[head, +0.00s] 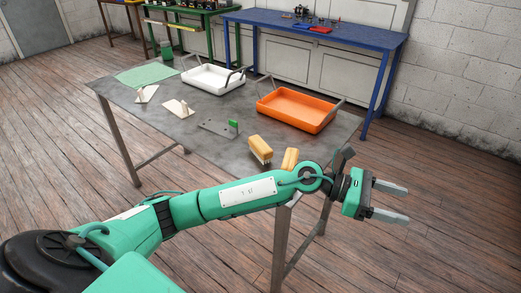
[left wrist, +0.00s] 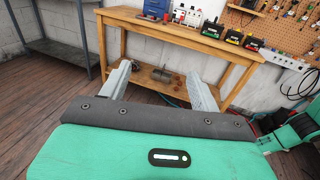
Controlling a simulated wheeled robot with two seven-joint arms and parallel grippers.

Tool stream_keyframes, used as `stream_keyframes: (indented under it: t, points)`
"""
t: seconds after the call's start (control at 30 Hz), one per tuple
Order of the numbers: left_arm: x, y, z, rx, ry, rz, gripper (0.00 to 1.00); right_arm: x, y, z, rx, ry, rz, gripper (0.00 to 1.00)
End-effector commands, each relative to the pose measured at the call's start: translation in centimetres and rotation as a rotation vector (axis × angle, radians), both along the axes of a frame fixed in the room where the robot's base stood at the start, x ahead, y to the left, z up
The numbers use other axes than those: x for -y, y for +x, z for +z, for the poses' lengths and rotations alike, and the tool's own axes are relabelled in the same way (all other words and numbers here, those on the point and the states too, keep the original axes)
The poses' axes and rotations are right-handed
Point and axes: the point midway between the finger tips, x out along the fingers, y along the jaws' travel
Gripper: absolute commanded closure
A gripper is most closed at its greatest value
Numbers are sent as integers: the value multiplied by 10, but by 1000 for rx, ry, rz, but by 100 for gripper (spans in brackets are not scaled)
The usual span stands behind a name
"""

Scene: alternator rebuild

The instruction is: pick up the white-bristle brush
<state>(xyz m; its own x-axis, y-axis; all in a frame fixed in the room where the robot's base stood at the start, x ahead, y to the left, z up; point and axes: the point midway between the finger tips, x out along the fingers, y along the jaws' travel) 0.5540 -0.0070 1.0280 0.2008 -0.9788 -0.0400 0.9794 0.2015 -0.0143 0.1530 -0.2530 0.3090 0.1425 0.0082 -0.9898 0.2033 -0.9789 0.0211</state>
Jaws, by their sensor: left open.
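Two brushes with yellow wooden backs lie near the front right edge of the grey table (head: 215,128) in the head view. The left brush (head: 260,147) shows a bristle strip along its lower side, too small to tell its colour surely. The right brush (head: 290,157) is partly hidden behind my left arm, and its bristles do not show. My left gripper (head: 406,203) is open and empty, out beyond the table's right end over the floor, well to the right of both brushes. Its two fingers also show spread in the left wrist view (left wrist: 160,78), with no brush there. My right gripper is not in view.
A blue bench (head: 350,31) stands behind. The left wrist view faces a wooden workbench (left wrist: 130,18).

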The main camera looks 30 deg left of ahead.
Motion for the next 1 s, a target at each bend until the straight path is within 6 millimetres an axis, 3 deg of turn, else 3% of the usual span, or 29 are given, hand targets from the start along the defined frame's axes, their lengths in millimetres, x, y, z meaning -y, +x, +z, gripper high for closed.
stream_keyframes:
  t: [0.17,0.27,0.37,0.47,0.6,0.7,0.87,1.0]
  points:
    - [-40,26,-42,274,485,-147,36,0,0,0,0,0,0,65]
    - [-83,47,-61,380,763,-223,36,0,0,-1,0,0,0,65]
    - [-139,72,-68,443,1044,-290,36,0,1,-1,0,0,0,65]
    - [-206,94,-61,462,1321,-349,36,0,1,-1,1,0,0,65]
    - [-294,112,-34,409,1646,-410,36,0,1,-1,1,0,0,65]
    - [-340,115,-12,348,1804,-438,36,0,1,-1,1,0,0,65]
    - [-376,115,7,280,1922,-459,36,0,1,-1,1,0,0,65]
    - [-386,116,-3,264,1937,-467,36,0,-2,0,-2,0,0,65]
